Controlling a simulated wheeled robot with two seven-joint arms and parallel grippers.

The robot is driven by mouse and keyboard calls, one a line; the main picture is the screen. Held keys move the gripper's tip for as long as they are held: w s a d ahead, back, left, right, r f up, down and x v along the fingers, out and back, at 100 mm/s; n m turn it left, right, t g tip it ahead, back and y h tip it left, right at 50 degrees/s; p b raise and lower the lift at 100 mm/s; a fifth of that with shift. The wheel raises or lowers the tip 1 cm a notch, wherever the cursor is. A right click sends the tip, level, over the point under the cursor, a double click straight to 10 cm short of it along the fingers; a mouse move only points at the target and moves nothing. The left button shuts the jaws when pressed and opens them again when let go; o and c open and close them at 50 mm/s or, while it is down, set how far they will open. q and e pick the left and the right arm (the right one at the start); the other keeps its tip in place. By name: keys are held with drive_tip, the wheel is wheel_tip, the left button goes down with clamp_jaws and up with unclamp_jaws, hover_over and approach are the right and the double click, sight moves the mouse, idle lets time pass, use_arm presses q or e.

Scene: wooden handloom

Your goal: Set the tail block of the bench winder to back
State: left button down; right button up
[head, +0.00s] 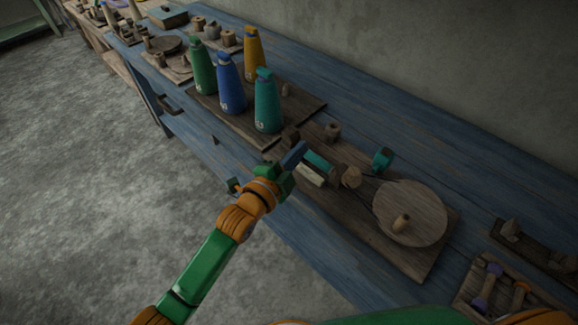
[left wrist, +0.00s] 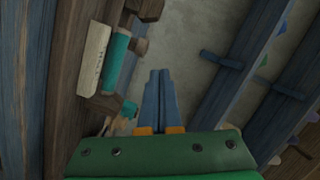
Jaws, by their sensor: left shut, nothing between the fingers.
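The bench winder's board (head: 415,263) lies on the blue bench, with a large round wheel (head: 410,212) on its right part. A teal cylinder (head: 319,160) lies across its left part beside a pale strip (head: 310,175); both also show in the left wrist view, the cylinder (left wrist: 116,60) next to the strip (left wrist: 95,60). A dark wooden block (head: 290,137) at the cylinder's left end looks like the tail block, partly hidden by my gripper. My left gripper (head: 298,150) is shut and empty, its blue fingers (left wrist: 157,88) close to that block; I cannot tell whether they touch.
Several coloured cones, one of them blue (head: 231,85), stand on a board left of the winder. A rack with small coloured pieces (head: 488,285) lies at right. Bare bench (head: 400,125) runs along the wall.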

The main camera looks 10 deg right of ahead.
use_arm(q)
drive_tip(key=a+v, duration=0.1)
drive_tip(key=v, duration=0.5)
drive_tip(key=shift+w+f, duration=0.2)
drive_tip(key=shift+w, duration=0.1)
drive_tip(key=shift+a, duration=0.1)
drive_tip(key=shift+f, duration=0.1)
drive_tip(key=s+a+f+n+g+y, duration=0.2)
drive_tip(key=a+f+n+y, duration=0.3)
drive_tip(key=f, duration=0.7)
drive_tip(key=s+a+f+n+g+y, duration=0.2)
drive_tip(key=a+f+n, duration=0.35)
drive_tip(key=f, duration=0.75)
drive_tip(key=s+a+f+n+g+y, duration=0.1)
drive_tip(key=s+a+f, duration=0.3)
drive_tip(key=s, duration=0.5)
drive_tip(key=s+a+f+n+g+y, duration=0.1)
drive_tip(key=s+a+f+n+g, duration=0.2)
drive_tip(key=s+f, duration=0.3)
drive_tip(key=s+a+f+n+g+y+p, duration=0.1)
drive_tip(key=s+a+f+n+g, duration=0.2)
drive_tip(key=s, duration=1.1)
wheel_tip(320, 180, down, 2)
drive_tip(key=shift+a+f+n+g+y, duration=0.1)
drive_tip(key=shift+a+n+g+y, duration=0.35)
drive_tip(key=shift+a, duration=0.4)
